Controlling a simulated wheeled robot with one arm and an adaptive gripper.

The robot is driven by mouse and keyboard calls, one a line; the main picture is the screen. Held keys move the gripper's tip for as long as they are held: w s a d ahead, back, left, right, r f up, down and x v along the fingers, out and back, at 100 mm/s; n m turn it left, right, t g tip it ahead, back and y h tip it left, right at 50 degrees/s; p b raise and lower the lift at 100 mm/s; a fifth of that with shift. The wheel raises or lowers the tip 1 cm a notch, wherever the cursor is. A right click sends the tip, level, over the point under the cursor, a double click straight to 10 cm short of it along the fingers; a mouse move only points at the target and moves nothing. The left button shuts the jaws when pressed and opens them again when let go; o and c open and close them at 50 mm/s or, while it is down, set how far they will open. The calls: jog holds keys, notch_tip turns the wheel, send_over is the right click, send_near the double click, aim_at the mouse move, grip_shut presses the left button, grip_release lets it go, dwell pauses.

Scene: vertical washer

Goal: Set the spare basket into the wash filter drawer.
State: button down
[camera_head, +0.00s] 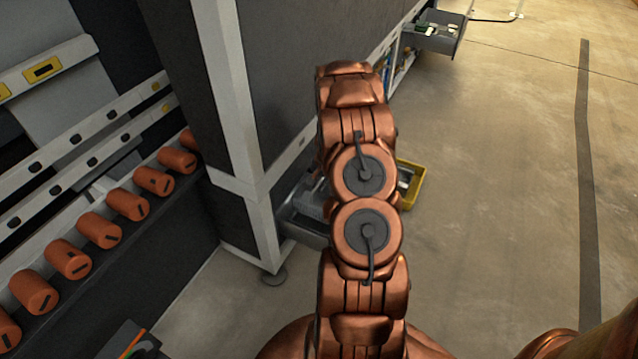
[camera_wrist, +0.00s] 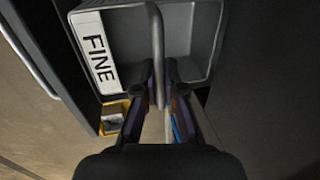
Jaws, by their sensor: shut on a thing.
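In the wrist view, a grey open basket (camera_wrist: 125,38) with a white label reading FINE lies ahead of my gripper (camera_wrist: 160,92). An upright grey bar runs across its middle, and my fingers are shut on this bar. In the head view, a grey open drawer (camera_head: 303,230) juts from the lower part of the machine, left of my arm. A lighter grey shape shows at this drawer, but my arm hides much of it. I cannot tell whether the basket is inside the drawer or above it. My gripper is hidden in the head view.
A yellow tray (camera_head: 413,186) with grey contents is partly behind my arm; a yellow container also shows in the wrist view (camera_wrist: 116,112). Another open grey drawer (camera_head: 447,37) juts out farther back. Orange knobs (camera_head: 127,204) line the machine at left. The floor at right is clear.

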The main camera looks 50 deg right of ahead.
aim_at(317, 204)
jog(key=shift+f+b, duration=0.5)
jog(key=shift+f, duration=3.15)
jog(key=c, duration=1.2)
grip_release()
notch_tip(317, 204, up, 12)
jog(key=s, duration=0.2)
jog(key=shift+s+d+f, duration=0.15)
jog(key=shift+d, duration=0.15)
